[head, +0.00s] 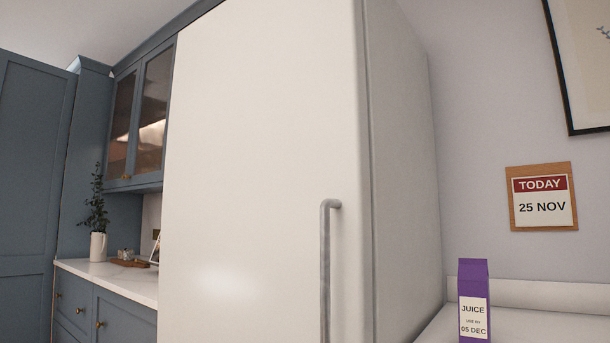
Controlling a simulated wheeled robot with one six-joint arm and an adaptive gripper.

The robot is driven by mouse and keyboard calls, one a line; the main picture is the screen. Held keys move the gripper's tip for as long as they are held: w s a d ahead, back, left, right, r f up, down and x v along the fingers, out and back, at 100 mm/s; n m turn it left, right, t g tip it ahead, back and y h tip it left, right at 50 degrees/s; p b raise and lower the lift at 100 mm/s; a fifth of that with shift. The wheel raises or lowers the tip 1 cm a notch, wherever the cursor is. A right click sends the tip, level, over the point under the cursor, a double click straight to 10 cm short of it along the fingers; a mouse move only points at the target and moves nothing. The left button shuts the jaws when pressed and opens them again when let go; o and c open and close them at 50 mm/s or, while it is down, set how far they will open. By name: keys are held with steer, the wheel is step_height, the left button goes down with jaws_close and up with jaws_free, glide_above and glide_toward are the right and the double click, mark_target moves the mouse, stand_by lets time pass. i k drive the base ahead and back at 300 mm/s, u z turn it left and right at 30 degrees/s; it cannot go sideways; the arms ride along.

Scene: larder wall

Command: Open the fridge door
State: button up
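The fridge door (260,150) is a tall cream-white panel that fills the middle of the head view. It looks shut against the fridge body (405,170), whose right side shows. A grey vertical bar handle (325,265) is on the door near its right edge. The handle's top bracket shows; its lower end is cut off by the frame. My gripper is not in the head view.
A purple juice carton (474,295) stands on a white surface (540,325) right of the fridge. Left are a white counter (110,278) with a plant vase (98,246) and blue cabinets (35,170). A date sign (542,197) hangs on the right wall.

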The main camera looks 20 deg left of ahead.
mark_target(266, 234)
steer(key=z, duration=2.05)
steer(key=i, duration=0.45)
steer(key=u, duration=3.9)
